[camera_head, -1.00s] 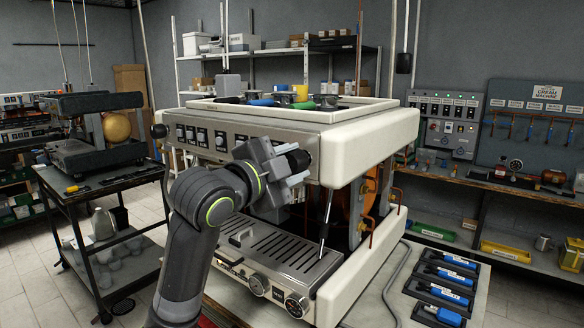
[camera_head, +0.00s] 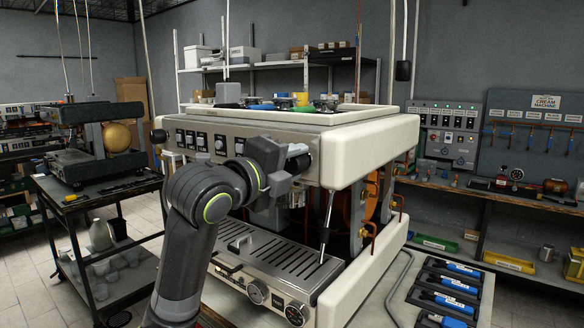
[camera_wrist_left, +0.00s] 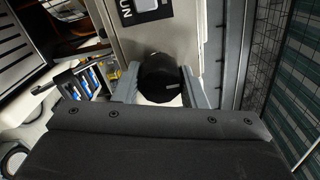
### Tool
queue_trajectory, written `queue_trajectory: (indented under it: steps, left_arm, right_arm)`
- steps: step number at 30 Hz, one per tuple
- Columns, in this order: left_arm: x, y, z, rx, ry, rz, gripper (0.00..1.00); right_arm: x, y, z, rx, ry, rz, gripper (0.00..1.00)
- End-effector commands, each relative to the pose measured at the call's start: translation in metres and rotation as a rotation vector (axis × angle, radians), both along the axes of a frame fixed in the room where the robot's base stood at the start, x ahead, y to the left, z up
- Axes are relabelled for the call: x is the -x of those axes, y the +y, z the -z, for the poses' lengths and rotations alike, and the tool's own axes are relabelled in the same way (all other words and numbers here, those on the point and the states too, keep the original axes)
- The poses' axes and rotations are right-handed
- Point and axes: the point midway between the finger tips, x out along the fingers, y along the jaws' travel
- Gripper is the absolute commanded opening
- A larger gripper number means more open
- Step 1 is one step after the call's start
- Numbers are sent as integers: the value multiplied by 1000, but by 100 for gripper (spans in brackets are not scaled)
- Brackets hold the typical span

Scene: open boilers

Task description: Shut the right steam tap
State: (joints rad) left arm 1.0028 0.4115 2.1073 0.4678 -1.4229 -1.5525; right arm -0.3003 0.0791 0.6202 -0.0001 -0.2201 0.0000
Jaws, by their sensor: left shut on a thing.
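The espresso machine (camera_head: 345,135) stands on a bench with its front panel facing me. The right steam tap is a round black knob (camera_wrist_left: 162,80) at the right end of that panel, with a pale mark on its side. My left gripper (camera_head: 298,160) is at this knob. In the left wrist view its two grey fingers (camera_wrist_left: 160,90) stand on either side of the knob and are shut on it. In the head view the gripper hides most of the knob. My right gripper is not in view.
A matching black knob (camera_head: 158,136) is at the panel's left end. The drip tray (camera_head: 270,258) and its gauges lie below my arm. Blue-handled tools (camera_head: 450,285) lie in a black holder at the lower right. A black cart (camera_head: 95,190) stands at the left.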

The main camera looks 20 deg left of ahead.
Motion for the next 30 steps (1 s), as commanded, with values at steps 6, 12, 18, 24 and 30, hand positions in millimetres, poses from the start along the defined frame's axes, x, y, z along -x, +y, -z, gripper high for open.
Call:
queue_trajectory:
  steps: [6,12,18,24,30]
  left_arm:
    - [0,0,2,-39,-10,0,15]
    - [0,0,2,-47,-11,0,15]
    - [0,0,2,-47,-11,0,15]
    - [0,0,2,-46,-12,0,60]
    - [0,0,1,-44,-14,0,60]
  right_arm:
    - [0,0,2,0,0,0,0]
    - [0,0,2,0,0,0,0]
    - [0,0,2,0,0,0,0]
    - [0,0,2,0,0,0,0]
    - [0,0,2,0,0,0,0]
